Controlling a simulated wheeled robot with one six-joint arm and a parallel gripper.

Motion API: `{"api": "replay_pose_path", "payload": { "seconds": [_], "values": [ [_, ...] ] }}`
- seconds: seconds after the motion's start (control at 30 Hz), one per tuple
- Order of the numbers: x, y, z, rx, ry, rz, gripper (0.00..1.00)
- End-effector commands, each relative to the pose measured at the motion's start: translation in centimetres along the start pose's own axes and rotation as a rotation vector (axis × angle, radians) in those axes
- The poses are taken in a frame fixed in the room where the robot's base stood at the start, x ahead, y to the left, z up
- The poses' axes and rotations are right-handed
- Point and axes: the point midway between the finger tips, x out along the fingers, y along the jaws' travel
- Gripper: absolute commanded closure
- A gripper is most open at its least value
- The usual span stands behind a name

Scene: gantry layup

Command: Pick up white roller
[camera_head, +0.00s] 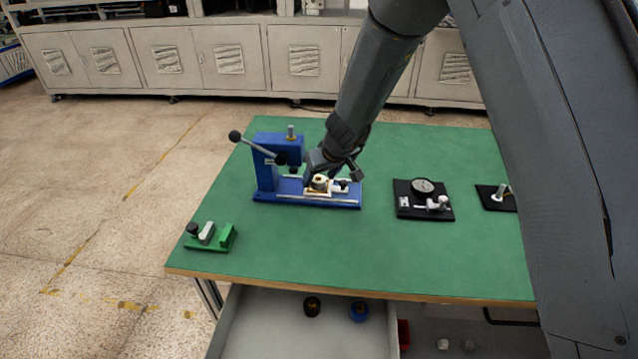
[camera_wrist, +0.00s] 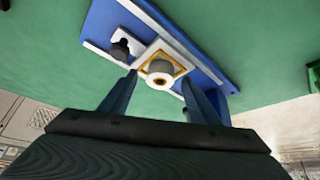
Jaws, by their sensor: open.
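The white roller (camera_wrist: 160,77) sits on a white plate with a yellow-edged square on the blue press fixture (camera_wrist: 215,72). Its round end with a brass-coloured centre faces the wrist camera. In the head view the white roller (camera_head: 320,181) is partly hidden by my gripper (camera_head: 327,170). In the wrist view my gripper (camera_wrist: 158,92) is open, with one finger on each side of the roller. There is a visible gap between the fingers and the roller.
The blue fixture (camera_head: 268,185) has a lever (camera_head: 258,147) with black knobs. A green fixture (camera_head: 210,238) lies at the left corner, a black gauge plate (camera_head: 410,208) to the right. The green table (camera_head: 300,250) is clear in front. An open drawer (camera_head: 265,330) is below.

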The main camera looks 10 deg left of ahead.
Motion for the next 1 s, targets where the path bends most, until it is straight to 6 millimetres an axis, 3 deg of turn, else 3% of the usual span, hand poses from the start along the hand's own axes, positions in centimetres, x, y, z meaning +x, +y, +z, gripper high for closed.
{"api": "replay_pose_path", "payload": {
  "seconds": [0.13,0.4,0.77,1.0],
  "values": [
    [0.0,0.0,0.0,0.000,0.000,0.000,0.47],
    [-0.1,0.0,0.0,0.000,0.000,0.000,0.89],
    [-0.5,0.0,-0.2,-0.001,0.001,0.000,0.89],
    [-2.3,0.0,-1.3,-0.002,0.002,0.001,0.89]
  ]
}}
